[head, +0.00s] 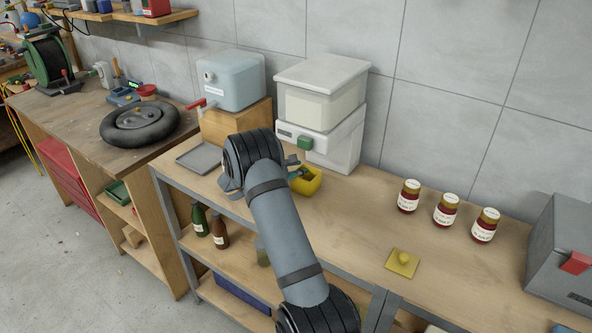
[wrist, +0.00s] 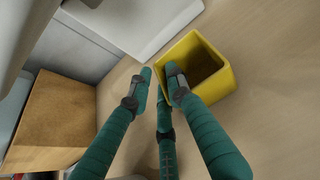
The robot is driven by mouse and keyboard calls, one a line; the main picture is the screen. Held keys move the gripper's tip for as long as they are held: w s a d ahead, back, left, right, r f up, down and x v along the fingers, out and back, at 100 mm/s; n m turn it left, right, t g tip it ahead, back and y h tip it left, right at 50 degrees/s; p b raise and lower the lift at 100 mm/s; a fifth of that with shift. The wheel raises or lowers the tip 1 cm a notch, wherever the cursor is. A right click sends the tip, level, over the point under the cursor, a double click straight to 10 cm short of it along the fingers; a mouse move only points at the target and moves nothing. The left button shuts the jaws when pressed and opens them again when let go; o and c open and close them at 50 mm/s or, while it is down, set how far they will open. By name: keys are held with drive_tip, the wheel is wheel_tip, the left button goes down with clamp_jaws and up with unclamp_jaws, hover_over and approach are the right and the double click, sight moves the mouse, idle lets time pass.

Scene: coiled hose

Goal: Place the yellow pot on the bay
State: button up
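The yellow pot (head: 313,184) is open-topped and square, standing by the front of the white dispenser on the bench in the head view. In the wrist view the yellow pot (wrist: 226,80) is at upper right, its dark inside showing. My gripper (wrist: 158,80) has teal fingers at the pot's near-left wall. One fingertip overlaps the pot's opening and another is beside the wall outside. Whether they press on the wall cannot be told. My arm partly hides the gripper in the head view. I cannot tell for certain which surface is the bay.
A white dispenser (head: 345,145) with a green tap and a blue dispenser (head: 233,82) on a wooden block stand at the back. A grey tray (head: 199,158) lies to the left. A yellow lid (head: 402,263), several jars and a grey box (head: 562,255) are to the right.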

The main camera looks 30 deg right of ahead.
drive_tip(key=shift+o, duration=0.6)
drive_tip(key=shift+r, duration=0.25)
drive_tip(key=shift+s+a, duration=0.15)
drive_tip(key=shift+a, duration=0.2)
drive_tip(key=b+v, duration=0.2)
drive_tip(key=v, duration=0.9)
drive_tip(key=shift+s+r, duration=0.1)
drive_tip(key=shift+c, duration=0.5)
idle(0.5)
